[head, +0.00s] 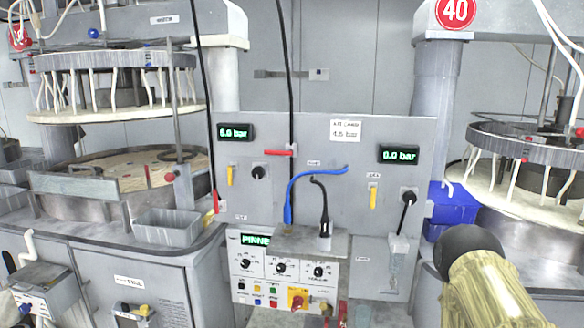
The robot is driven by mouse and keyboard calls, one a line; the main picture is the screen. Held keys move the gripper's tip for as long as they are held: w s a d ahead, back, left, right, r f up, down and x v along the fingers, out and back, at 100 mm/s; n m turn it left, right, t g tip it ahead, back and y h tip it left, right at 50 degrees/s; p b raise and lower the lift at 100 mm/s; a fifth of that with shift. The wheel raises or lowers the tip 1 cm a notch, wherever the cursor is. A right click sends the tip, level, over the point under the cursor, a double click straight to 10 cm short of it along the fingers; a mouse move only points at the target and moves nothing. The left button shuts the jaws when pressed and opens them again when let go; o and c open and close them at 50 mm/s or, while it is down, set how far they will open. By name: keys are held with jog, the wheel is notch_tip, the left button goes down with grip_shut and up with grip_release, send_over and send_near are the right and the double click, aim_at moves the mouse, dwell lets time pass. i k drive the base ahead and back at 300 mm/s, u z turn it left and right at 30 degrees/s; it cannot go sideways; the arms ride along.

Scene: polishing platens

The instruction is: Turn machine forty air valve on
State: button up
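A red round sign reading 40 (457,12) is on the machine at the right. Left of it stands a grey panel (330,215). On its right side a display (398,154) reads 0.0 bar, and a yellow lever (373,197) hangs upright below it. On its left side another display (236,132) reads 6.0 bar, with a second yellow lever (229,176) below it. A red lever (280,153) lies level near the panel's upper middle. The small labels are too blurred to read. My gripper does not show; a yellowish and black part, perhaps my arm, is at the lower right.
A control box (283,270) with knobs and buttons juts out below the panel. Blue (290,205) and black (322,200) hoses hang in front. A clear holder (397,262) is below the right lever. Blue bins (452,205) stand at right, a grey tray (167,226) at left.

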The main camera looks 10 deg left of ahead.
aim_at(275, 152)
jog(key=k, duration=0.45)
jog(key=z, duration=0.75)
jog(key=i, duration=0.5)
jog(key=u, duration=1.15)
jog(key=i, duration=1)
